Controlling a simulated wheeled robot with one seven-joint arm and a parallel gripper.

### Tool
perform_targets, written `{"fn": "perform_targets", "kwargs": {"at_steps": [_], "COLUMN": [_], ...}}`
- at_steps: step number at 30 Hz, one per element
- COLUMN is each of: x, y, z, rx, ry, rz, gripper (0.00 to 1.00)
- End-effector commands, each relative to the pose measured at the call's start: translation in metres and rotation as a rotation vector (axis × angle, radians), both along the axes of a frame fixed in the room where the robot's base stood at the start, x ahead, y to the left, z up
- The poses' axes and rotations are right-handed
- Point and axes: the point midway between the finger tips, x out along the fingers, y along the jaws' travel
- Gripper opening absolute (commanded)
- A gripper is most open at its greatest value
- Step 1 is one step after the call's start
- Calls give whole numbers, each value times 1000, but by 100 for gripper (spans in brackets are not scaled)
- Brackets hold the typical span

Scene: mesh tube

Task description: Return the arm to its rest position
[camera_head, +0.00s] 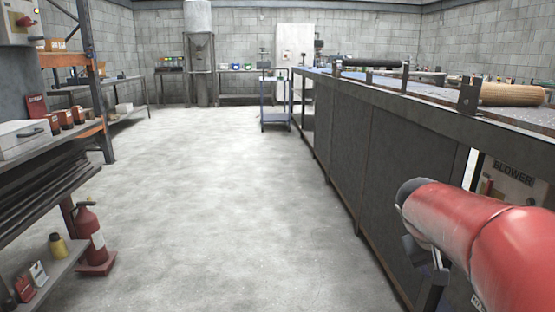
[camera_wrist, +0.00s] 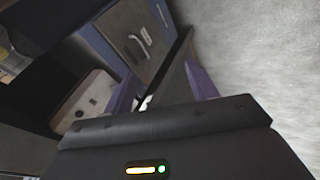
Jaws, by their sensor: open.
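My red arm (camera_head: 470,230) reaches in from the lower right in the head view, beside the long dark workbench (camera_head: 350,150). A dark part of my arm's end hangs below it, and my fingers cannot be made out there. In the wrist view my gripper (camera_wrist: 162,78) shows two purple fingers spread apart, partly hidden by the dark wrist housing. Nothing is held between them. Behind the fingers are a grey panel with a handle (camera_wrist: 140,45), a dark edge and the pale floor.
The concrete floor (camera_head: 220,200) is clear down the aisle. A shelf rack with a red fire extinguisher (camera_head: 90,235) stands at left. A small blue cart (camera_head: 275,100) is farther back. A wooden cylinder (camera_head: 512,94) lies on the bench top, above a "BLOWER" box (camera_head: 513,175).

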Motion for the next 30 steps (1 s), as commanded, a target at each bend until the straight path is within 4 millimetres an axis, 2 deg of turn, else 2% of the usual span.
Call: {"fn": "perform_targets", "kwargs": {"at_steps": [1,6,9,13,18,25,30], "x": [-20,-83,-116,-149,-168,-170,-170], "y": [20,92,128,160,180,182,182], "z": [6,7,3,-4,-11,-14,-13], "rx": [69,280,373,453,500,506,507], "ry": [-31,-114,-154,-194,-217,-219,-218], "rz": [21,105,148,190,212,215,214], "gripper": [57,57,57,57,57,57,36]}}
